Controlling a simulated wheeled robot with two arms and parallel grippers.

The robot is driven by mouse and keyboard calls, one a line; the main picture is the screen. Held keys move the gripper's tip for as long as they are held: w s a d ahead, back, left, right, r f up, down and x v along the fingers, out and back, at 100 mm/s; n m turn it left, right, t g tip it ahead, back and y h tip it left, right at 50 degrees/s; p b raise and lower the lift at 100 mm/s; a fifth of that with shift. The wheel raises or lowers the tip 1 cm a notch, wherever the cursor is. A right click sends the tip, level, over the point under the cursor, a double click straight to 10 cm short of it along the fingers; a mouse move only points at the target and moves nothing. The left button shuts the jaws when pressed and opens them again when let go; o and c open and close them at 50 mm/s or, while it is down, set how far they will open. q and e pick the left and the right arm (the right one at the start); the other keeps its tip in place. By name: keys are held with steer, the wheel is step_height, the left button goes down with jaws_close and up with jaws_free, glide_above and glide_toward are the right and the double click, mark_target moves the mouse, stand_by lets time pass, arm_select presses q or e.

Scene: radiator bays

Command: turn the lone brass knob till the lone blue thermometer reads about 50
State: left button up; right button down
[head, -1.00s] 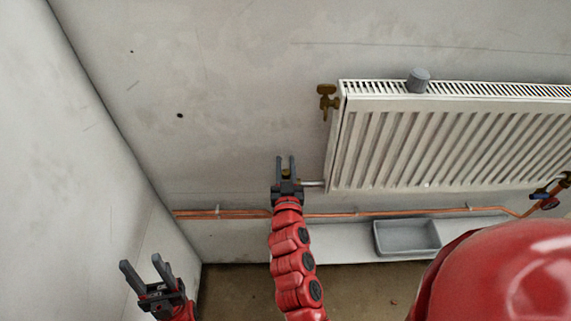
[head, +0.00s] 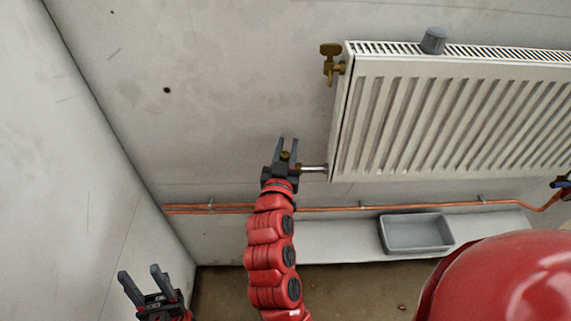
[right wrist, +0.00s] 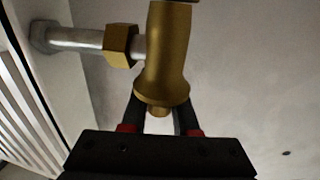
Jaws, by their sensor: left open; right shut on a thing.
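My right gripper (head: 286,150) is at the lower left corner of the radiator, by a short steel pipe stub. It is shut on a brass piece, which I take to be the brass knob (head: 285,156); only a small brass spot shows between the fingers. In the right wrist view a brass valve body (right wrist: 168,55) with a hex nut fills the centre, with my fingers (right wrist: 160,118) around its lower end. My left gripper (head: 140,285) is open and empty at the lower left. I see no blue thermometer or reading in these views.
The white radiator (head: 450,115) carries a grey cylinder (head: 433,40) on top and a brass valve (head: 331,64) at its upper left. A copper pipe (head: 400,206) runs below, with a blue-handled fitting (head: 562,183) at the right edge. A grey tray (head: 415,249) lies below.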

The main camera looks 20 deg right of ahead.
mark_target(282, 160)
steer(key=m+g+h+b, duration=0.2)
steer(key=b, duration=0.2)
steer(key=d+m+g+h+b, duration=0.1)
steer(key=m+g+h+b, duration=0.1)
steer(key=b, duration=0.3)
steer(key=s+m+g+h+b, duration=0.1)
steer(key=m+g+h+b, duration=0.2)
steer(key=h+b, duration=0.1)
steer(key=shift+s+d+b, duration=0.1)
steer(key=shift+d+b, duration=0.05)
steer(key=shift+b, duration=0.55)
steer(key=c, duration=0.7)
jaws_free()
steer(key=v, duration=0.7)
steer(key=shift+s+a+r+b, duration=0.1)
steer(key=shift+a+b, duration=0.15)
steer(key=shift+b, duration=0.15)
